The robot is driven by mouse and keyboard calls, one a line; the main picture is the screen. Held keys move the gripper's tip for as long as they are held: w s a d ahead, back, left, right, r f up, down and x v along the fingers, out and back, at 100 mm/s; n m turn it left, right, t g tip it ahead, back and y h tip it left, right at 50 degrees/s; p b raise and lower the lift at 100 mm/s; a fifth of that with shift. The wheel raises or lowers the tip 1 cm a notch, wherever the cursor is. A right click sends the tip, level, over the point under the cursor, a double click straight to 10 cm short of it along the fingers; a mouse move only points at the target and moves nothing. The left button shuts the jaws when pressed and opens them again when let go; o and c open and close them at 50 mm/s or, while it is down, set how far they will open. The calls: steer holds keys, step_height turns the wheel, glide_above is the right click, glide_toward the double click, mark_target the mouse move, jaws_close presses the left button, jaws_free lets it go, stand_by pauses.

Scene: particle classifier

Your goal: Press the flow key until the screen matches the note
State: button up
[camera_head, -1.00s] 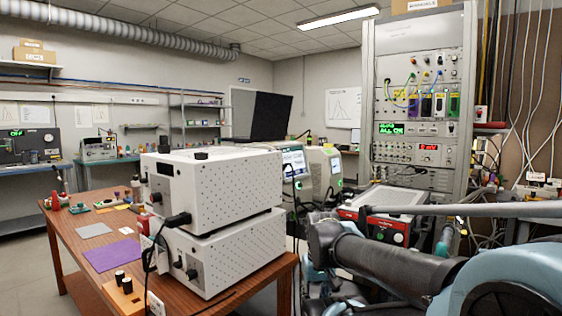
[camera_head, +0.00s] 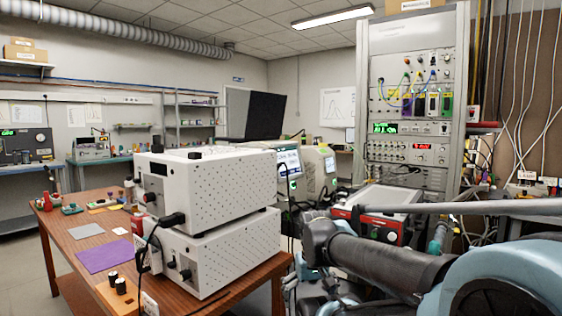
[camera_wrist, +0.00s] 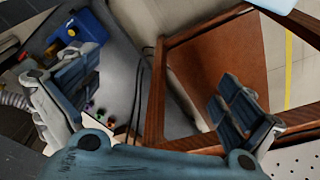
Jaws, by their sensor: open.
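A small lit screen (camera_head: 288,163) shows on the white instrument behind the stacked white boxes. Its text is too small to read, and I cannot make out a flow key on it. A small white slip (camera_head: 120,231) lies on the wooden table; I cannot tell whether it is the note. My gripper (camera_wrist: 158,95) is open and empty in the wrist view, its two padded fingers wide apart. Below it are a wooden frame and a grey surface, and neither finger visibly touches anything. In the head view my arm reaches in from the lower right, and I cannot make out the gripper's fingertips there.
Two stacked white boxes (camera_head: 208,190) stand on the wooden table (camera_head: 200,300) beside a purple mat (camera_head: 104,255). A tall instrument rack (camera_head: 412,45) rises at the right. Open floor (camera_head: 28,285) shows at the left.

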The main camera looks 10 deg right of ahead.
steer(key=shift+c, duration=0.6)
jaws_close()
stand_by(0.8)
